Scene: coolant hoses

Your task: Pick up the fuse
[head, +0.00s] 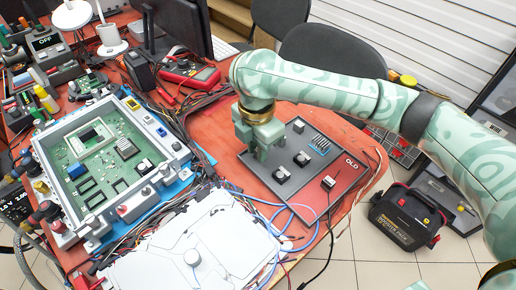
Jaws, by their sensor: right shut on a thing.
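My right gripper (262,150) comes in from the right on a pale green patterned arm. It points down at the left part of a dark grey tray (262,178) marked OLD. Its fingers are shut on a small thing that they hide. I cannot make out whether this is the fuse, or whether it touches the tray. Small black parts (281,174) lie on the tray in front of and beside the gripper. A blue and grey finned part (319,144) lies farther right. My left gripper is not in view.
An open grey housing with a green circuit board (98,141) stands at left. A white cover plate (205,245) and loose cables (300,208) lie at the front. A red multimeter (190,74) and a monitor (180,22) stand behind. A black power pack (405,215) is on the floor.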

